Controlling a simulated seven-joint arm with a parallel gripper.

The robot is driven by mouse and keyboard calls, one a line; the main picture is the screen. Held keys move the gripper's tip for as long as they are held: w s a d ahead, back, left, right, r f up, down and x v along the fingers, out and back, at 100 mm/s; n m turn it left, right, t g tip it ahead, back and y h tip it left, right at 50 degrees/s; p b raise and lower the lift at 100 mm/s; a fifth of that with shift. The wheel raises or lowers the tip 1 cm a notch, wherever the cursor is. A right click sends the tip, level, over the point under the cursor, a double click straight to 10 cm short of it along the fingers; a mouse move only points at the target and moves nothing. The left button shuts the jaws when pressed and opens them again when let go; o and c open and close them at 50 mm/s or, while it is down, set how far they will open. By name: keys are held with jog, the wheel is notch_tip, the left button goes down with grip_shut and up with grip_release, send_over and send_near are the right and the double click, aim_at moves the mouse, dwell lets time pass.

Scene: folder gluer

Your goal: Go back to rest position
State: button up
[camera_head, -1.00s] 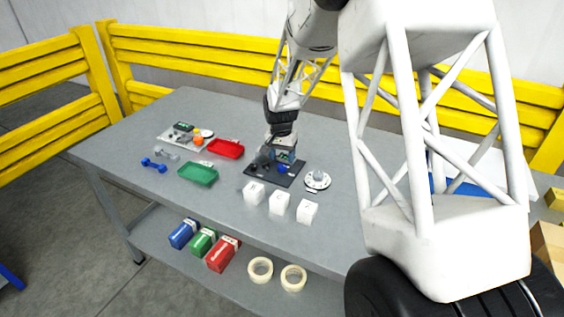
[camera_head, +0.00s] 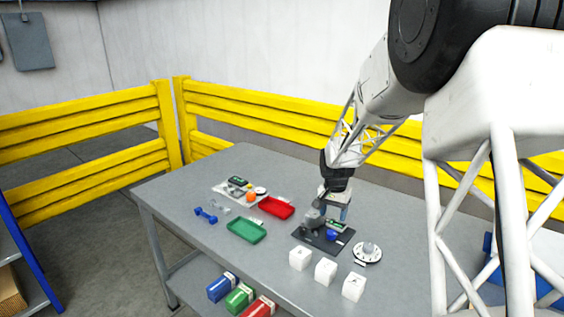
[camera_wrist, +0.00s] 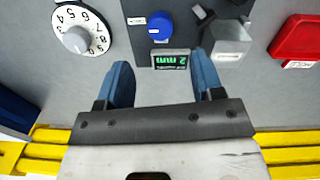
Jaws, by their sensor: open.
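My gripper (camera_wrist: 162,85) is open and empty in the wrist view, its two blue fingers apart with bare grey tabletop between them. In the head view my gripper (camera_head: 334,208) points down just above the back of a dark panel (camera_head: 306,235). The panel carries a blue knob (camera_wrist: 159,25), a small green-lit display (camera_wrist: 170,60) reading about "2 mm", and a grey block-like part (camera_wrist: 230,38). The fingertips are close to the display; I cannot tell whether they touch anything.
A white numbered dial (camera_head: 367,252) sits right of the panel. Red (camera_head: 276,208) and green (camera_head: 246,231) trays lie left. Three white cubes (camera_head: 326,270) stand in front. A yellow barrier (camera_head: 260,110) runs behind the table (camera_head: 185,240).

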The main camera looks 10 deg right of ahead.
jog(key=s+a+r+n+t, duration=0.1)
jog(key=s+a+r+n, duration=0.15)
jog(key=s+r, duration=0.55)
jog(key=s+a+r+n, duration=0.1)
jog(key=s+a+r, duration=0.2)
jog(key=s+r, duration=0.55)
jog(key=s+a+n+t, duration=0.1)
jog(key=s+n, duration=0.1)
jog(key=s, duration=1.1)
jog(key=s+a+n, duration=0.1)
jog(key=s+a, duration=0.1)
jog(key=s, duration=1.1)
jog(key=shift+n+t, duration=0.35)
jog(key=shift+t, duration=0.05)
